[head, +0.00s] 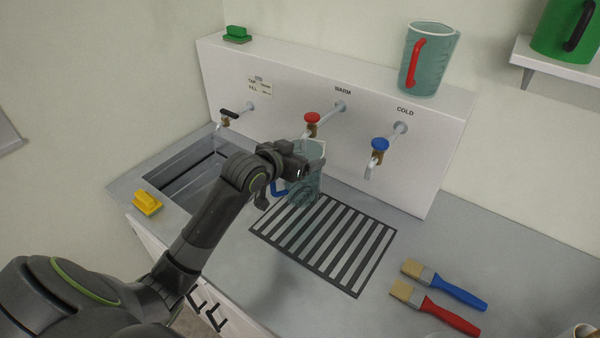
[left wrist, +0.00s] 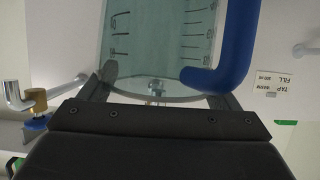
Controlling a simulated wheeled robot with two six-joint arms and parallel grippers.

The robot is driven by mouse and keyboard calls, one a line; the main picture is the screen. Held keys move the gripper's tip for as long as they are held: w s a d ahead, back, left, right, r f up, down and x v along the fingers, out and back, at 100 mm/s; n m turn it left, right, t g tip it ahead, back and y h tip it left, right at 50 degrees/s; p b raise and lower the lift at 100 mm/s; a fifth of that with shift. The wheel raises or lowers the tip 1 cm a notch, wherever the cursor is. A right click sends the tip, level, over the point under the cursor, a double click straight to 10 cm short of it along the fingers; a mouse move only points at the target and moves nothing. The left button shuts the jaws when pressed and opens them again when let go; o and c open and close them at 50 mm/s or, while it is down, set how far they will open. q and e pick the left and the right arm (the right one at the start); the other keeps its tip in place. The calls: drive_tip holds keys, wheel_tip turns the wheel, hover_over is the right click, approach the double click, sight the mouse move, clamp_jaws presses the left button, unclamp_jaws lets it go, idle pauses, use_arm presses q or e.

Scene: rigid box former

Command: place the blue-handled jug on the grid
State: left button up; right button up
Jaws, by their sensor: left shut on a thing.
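The blue-handled jug (head: 310,186) is clear and greenish and looks upright. It is over the far left end of the grid (head: 345,268), a dark slatted panel in the counter. I cannot tell whether its base touches the slats. My left gripper (head: 302,172) is shut on the jug and partly hides it. The blue handle (head: 277,188) sticks out to the left. In the left wrist view the jug's marked wall (left wrist: 150,40) fills the space between the fingers, with the blue handle (left wrist: 235,50) at right. My right gripper is out of view.
Three taps stand behind, the warm red one (head: 312,118) just beyond the jug. A sink (head: 180,180) with a yellow block (head: 147,203) lies left. Two brushes (head: 445,287) lie right of the grid. A red-handled jug (head: 430,65) stands on the ledge.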

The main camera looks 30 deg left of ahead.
use_arm(q)
wheel_tip(320, 180, down, 7)
drive_tip(key=shift+w+r+p, duration=0.1)
drive_tip(key=shift+p, duration=0.7)
drive_tip(key=shift+f, duration=0.2)
drive_tip(key=o, duration=1.2)
